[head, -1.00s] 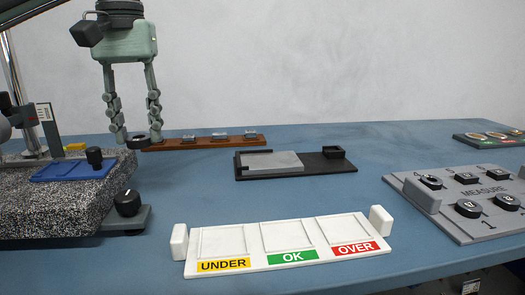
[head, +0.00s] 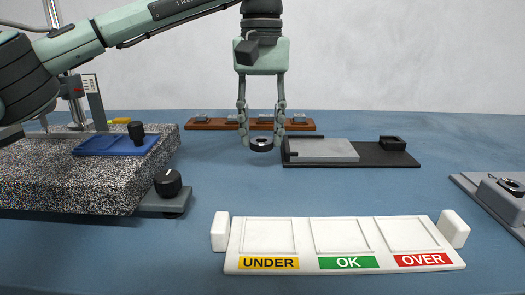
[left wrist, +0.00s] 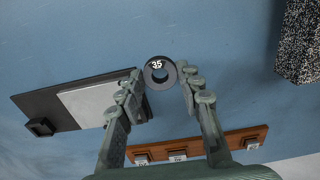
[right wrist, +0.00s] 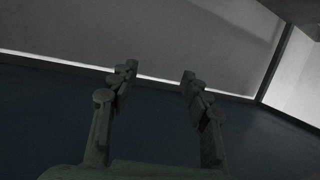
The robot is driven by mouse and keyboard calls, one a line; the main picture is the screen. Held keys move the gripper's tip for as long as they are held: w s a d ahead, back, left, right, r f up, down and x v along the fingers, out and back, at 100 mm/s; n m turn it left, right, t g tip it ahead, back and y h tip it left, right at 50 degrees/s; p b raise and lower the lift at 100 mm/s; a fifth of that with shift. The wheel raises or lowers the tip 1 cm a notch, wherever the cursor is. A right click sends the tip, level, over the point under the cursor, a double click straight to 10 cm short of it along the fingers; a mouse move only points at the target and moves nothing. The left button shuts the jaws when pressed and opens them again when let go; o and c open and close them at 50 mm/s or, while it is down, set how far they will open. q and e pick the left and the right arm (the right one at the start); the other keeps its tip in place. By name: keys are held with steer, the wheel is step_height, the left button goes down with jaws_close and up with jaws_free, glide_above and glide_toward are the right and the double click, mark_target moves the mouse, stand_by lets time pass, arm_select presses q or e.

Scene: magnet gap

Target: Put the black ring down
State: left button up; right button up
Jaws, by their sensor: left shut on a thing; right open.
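The black ring (head: 262,144) is between the fingertips of my left gripper (head: 262,140), which is shut on it. In the left wrist view the ring (left wrist: 160,72) shows a white "35" on its face and an open centre. The ring is left of the black base with the grey plate (head: 325,150); whether it touches the table cannot be told. My right gripper (right wrist: 157,75) is open and empty in the right wrist view; it is not in the head view.
A white tray (head: 340,266) marked UNDER, OK and OVER lies at the front. A speckled granite block (head: 60,180) with a blue plate (head: 115,144) is at left. A brown wooden rack (head: 225,125) stands behind. A grey board (head: 480,190) is at right. Blue table between is clear.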

mark_target(262, 169)
arm_select(q)
steer(key=shift+f+b, duration=0.3)
steer(key=shift+f, duration=1.7)
arm_select(e)
steer(key=shift+w+a+r+t+y, duration=0.1)
steer(key=shift+a+r+t+y, duration=0.25)
steer(key=shift+r, duration=0.5)
steer(key=shift+w+a+r+t+y, duration=0.1)
steer(key=shift+a+r+t+y, duration=0.05)
steer(key=shift+a+r+t, duration=0.55)
arm_select(q)
steer(key=shift+f, duration=0.1)
arm_select(e)
steer(key=shift+d+r+g, duration=0.1)
steer(key=shift+g, duration=0.15)
arm_select(q)
steer(key=o, duration=1.1)
steer(key=shift+c, duration=0.2)
